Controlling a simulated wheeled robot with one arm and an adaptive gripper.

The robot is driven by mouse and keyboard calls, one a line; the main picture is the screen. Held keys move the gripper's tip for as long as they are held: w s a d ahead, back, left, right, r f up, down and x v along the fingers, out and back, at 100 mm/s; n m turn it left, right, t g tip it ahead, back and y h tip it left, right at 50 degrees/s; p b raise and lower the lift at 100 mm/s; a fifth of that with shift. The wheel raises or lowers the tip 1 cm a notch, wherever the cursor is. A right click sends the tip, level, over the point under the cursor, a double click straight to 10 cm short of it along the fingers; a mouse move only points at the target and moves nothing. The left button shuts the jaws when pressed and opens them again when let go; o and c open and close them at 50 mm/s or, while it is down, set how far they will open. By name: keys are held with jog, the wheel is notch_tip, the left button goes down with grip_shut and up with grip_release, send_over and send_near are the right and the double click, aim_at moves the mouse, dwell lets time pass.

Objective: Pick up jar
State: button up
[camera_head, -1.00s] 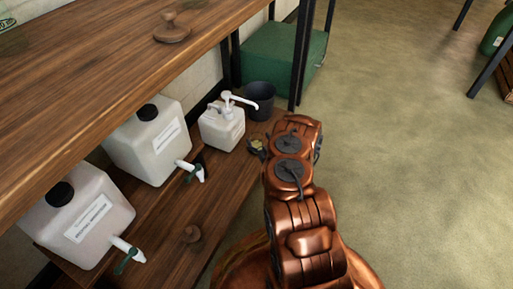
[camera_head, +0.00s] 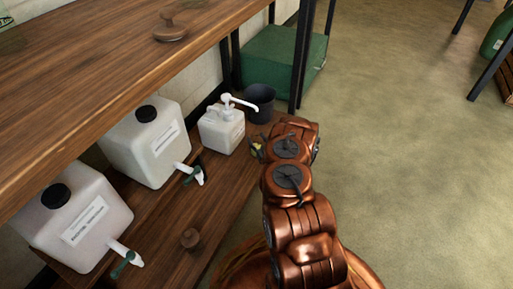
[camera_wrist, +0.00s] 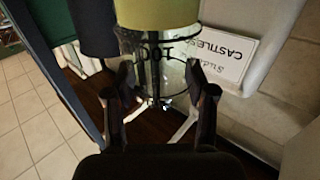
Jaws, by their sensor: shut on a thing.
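The jar (camera_wrist: 160,48) fills the upper middle of the wrist view. My gripper (camera_wrist: 158,88) has one dark finger on each side of the glass body and is shut on the jar. In the head view only a small yellowish bit of the jar (camera_head: 257,148) shows at the lower shelf's far end, beside my copper arm. My arm hides most of the gripper and jar there. I cannot tell whether the jar touches the shelf.
A white pump bottle (camera_head: 221,131) stands close beside the jar, with a dark bucket (camera_head: 260,103) behind. Two white tap canisters (camera_head: 146,146) (camera_head: 85,222) stand on the lower shelf (camera_head: 165,215). The upper shelf (camera_head: 90,75) overhangs. A metal post (camera_head: 303,60) is near; open floor lies right.

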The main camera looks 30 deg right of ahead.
grip_shut()
jog(key=shift+r, duration=0.15)
jog(key=shift+r+p, duration=0.25)
jog(key=shift+p, duration=0.05)
jog(key=s+a+r+p, duration=0.2)
jog(key=s+a+p, duration=0.1)
jog(key=s+p, duration=0.2)
jog(key=s+a+r+p, duration=0.2)
jog(key=s+p, duration=0.4)
jog(key=s, duration=0.3)
jog(key=shift+s+a+r, duration=0.15)
jog(key=shift+s+a, duration=0.15)
jog(key=shift+a, duration=0.5)
